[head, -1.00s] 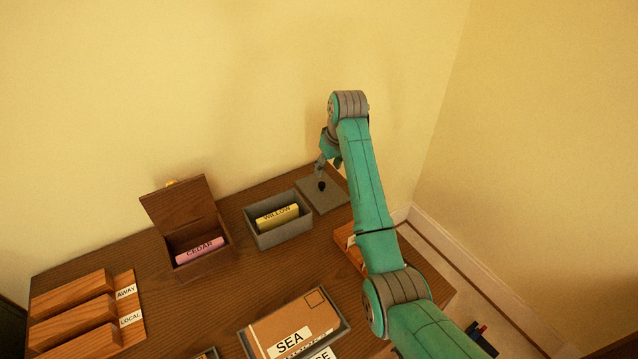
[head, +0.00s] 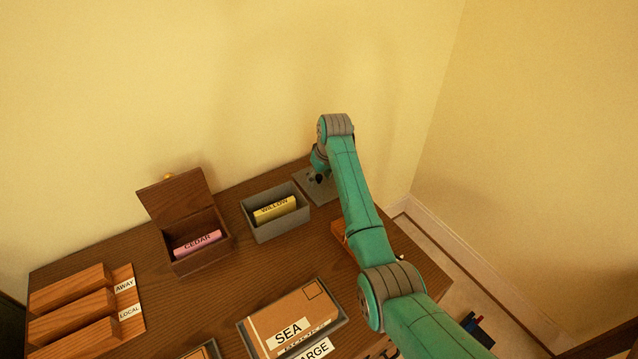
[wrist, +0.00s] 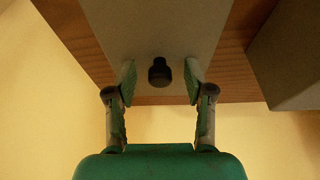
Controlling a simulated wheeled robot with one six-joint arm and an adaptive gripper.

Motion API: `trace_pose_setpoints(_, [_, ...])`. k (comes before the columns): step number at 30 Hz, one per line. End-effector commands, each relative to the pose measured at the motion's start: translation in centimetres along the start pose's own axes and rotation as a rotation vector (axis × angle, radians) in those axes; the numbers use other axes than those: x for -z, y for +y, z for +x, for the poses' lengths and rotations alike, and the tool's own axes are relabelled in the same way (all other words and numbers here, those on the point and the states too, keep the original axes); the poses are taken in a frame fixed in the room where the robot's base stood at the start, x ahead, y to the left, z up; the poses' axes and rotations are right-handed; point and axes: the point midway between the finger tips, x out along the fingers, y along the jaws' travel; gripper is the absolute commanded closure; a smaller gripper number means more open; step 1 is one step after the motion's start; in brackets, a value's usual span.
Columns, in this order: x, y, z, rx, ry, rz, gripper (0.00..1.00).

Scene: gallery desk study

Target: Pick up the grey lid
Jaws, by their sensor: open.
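The grey lid (head: 308,188) lies flat on the desk at the back right, beside the grey box, with a dark knob on top. In the wrist view the lid (wrist: 160,30) fills the upper middle, and its dark knob (wrist: 160,72) stands between my fingertips. My gripper (wrist: 160,78) is open, with a finger on each side of the knob and a gap to it on both sides. In the head view my arm hides part of the lid and most of my gripper (head: 319,174).
The open grey box (head: 277,233) holds a yellow WILLOW roll (head: 274,209). An open wooden box (head: 205,256) holds a pink CEDAR roll (head: 197,243). A tray with a SEA parcel (head: 305,312) and a wooden sorter (head: 75,310) stand nearer. The walls are close behind and right.

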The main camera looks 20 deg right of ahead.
Motion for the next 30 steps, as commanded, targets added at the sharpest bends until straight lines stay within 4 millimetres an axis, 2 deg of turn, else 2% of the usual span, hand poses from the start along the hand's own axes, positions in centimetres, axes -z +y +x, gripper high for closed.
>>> trace_pose_setpoints(4, [0.0, 0.0, 0.0, 0.000, 0.000, 0.000, 0.47])
trace_pose_setpoints(9, [0.0, 0.0, -0.1, 0.000, 0.000, 0.000, 0.90])
trace_pose_setpoints(10, [0.0, 0.0, -0.1, 0.000, 0.000, 0.000, 0.97])
trace_pose_setpoints(11, [0.0, 0.0, -0.1, 0.000, 0.000, 0.000, 1.00])
trace_pose_setpoints(22, [0.2, 0.0, -0.6, 0.000, 0.001, 0.000, 1.00])
trace_pose_setpoints(26, [0.8, 0.0, -2.2, -0.001, 0.004, 0.000, 1.00])
trace_pose_setpoints(30, [1.6, 0.0, -4.8, -0.001, 0.004, 0.000, 1.00])
